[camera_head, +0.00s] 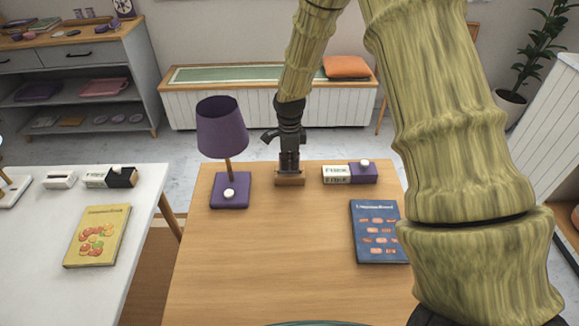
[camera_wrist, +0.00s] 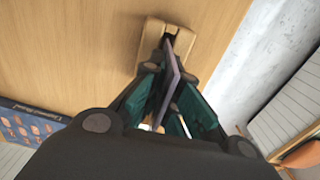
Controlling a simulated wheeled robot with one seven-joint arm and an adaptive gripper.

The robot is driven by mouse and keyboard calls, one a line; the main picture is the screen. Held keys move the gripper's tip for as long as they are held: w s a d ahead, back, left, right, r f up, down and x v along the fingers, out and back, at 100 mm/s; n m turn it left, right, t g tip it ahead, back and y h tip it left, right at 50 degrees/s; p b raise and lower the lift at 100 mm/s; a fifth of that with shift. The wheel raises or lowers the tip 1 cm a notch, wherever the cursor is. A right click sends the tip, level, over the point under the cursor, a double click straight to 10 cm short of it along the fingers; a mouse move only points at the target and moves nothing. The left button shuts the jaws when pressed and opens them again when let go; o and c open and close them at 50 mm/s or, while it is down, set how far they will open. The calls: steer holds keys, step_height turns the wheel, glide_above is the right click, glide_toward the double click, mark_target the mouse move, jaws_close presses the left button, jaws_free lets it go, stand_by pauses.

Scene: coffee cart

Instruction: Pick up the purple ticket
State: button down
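The purple ticket (camera_wrist: 174,72) stands on edge in a small wooden holder (camera_wrist: 150,48). It shows as a thin slab between my fingers in the wrist view. My gripper (camera_wrist: 170,76) points down at the holder, with one dark-tipped, green-padded finger on each side of the ticket, drawn in close and seemingly shut on it. The ticket's lower end is still at the holder's slot. In the head view, my gripper (camera_head: 289,168) is right above the holder (camera_head: 289,182) at the table's far edge, and the ticket is hidden there.
On the wooden table (camera_head: 270,255), a purple lamp (camera_head: 222,127) stands left of my gripper, with a purple-and-white block (camera_head: 363,173) to the right. A blue book (camera_head: 379,232) lies nearer. The table's middle is clear. A bench (camera_head: 270,105) stands beyond.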

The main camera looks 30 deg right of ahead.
steer(key=shift+s+a+r+b, duration=0.15)
steer(key=shift+a+r+b, duration=0.05)
steer(key=shift+r, duration=0.3)
steer(key=shift+s+a+r+b, duration=0.1)
steer(key=shift+a+r+b, duration=0.05)
steer(key=shift+r, duration=0.3)
steer(key=s+a+r+b, duration=0.2)
steer(key=s+a, duration=0.7)
steer(key=a, duration=0.3)
steer(key=shift+w+a+r+p, duration=0.1)
steer(key=shift+a+r+p, duration=0.05)
steer(key=shift+r+p, duration=1.05)
steer(key=shift+w+a+r+p, duration=0.1)
steer(key=shift+r+p, duration=1)
steer(key=shift+p, duration=0.05)
